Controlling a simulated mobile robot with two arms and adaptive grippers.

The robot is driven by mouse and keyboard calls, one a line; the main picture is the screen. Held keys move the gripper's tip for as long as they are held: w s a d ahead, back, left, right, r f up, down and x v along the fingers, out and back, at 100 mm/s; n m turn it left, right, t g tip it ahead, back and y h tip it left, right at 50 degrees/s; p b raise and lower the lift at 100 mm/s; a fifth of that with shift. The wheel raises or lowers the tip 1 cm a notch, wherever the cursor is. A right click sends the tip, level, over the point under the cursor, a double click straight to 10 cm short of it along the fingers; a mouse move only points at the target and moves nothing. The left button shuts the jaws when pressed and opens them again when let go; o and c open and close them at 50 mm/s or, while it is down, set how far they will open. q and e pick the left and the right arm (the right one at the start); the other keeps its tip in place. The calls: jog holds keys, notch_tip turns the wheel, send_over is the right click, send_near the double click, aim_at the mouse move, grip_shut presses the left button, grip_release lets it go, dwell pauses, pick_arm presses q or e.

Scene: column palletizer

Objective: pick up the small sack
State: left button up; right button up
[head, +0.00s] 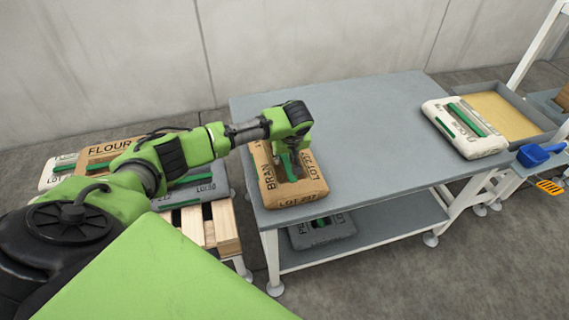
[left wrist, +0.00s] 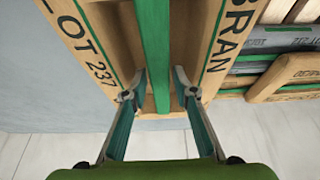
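A brown sack marked BRAN and LOT 237 (head: 305,195) lies on the left end of the grey table, with a green strap across its recessed top. My left gripper (head: 288,168) is over this sack, pointing down. In the left wrist view the gripper (left wrist: 160,92) is open, its fingers apart on either side of the green strap (left wrist: 155,45), with clear gaps to it. Whether the fingertips touch the sack (left wrist: 98,45) I cannot tell. A white sack with green straps (head: 462,128) lies at the table's right end. My right gripper is not in view.
Several sacks, one marked FLOUR (head: 105,152), lie on a wooden pallet (head: 226,226) left of the table. A dark grey sack (head: 322,230) is on the lower shelf. A tray (head: 508,112) and a blue scoop (head: 535,155) are at the right. The table's middle (head: 375,140) is clear.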

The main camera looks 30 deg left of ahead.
pick_arm(q)
grip_shut()
jog(key=shift+w+a+r, duration=0.1)
jog(key=shift+w+r, duration=0.15)
jog(key=shift+r, duration=0.1)
